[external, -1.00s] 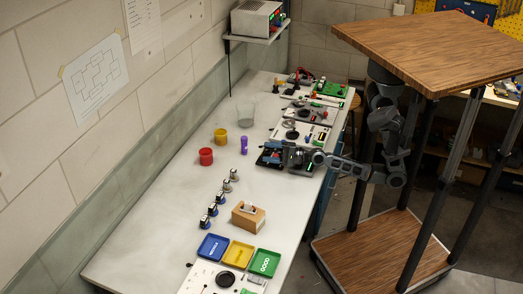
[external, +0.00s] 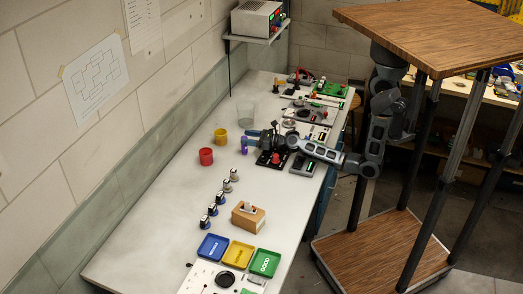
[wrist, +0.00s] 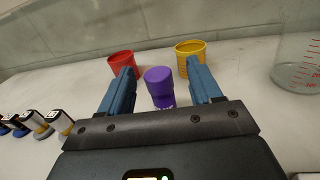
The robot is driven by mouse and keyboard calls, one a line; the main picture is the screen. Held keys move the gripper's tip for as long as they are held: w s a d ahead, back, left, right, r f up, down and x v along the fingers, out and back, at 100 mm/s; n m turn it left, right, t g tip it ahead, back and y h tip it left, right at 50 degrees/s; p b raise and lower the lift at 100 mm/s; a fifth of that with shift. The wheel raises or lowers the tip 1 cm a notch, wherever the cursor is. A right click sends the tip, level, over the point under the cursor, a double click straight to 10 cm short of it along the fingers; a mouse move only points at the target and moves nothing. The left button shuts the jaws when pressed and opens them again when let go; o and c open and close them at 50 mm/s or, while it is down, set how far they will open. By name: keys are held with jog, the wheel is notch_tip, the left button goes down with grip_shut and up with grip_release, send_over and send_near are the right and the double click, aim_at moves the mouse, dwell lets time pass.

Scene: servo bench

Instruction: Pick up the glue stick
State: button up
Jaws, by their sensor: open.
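The glue stick, a purple cylinder with a wider cap (wrist: 159,88), stands upright on the bench. In the external view it shows (external: 244,148) just left of my gripper's fingertips. My gripper (external: 253,139) is low over the bench and points left toward it. In the wrist view my gripper's two blue fingers (wrist: 160,76) are apart, and the purple stick shows in the gap between them, with clear space on both sides. I cannot tell whether the fingertips reach past it. Nothing is held.
A red cup (wrist: 123,64) and a yellow cup (wrist: 190,48) stand behind the stick. A clear measuring beaker (wrist: 298,65) is to the right. Several small servos (external: 209,211), a tissue-like box (external: 248,217) and coloured trays (external: 238,254) are nearer. Fixtures line the right bench edge.

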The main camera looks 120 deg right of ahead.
jog(key=x, duration=0.4)
jog(key=shift+w+f, duration=0.1)
jog(key=shift+w, duration=0.1)
jog(key=c, duration=1)
jog(key=shift+c, duration=0.2)
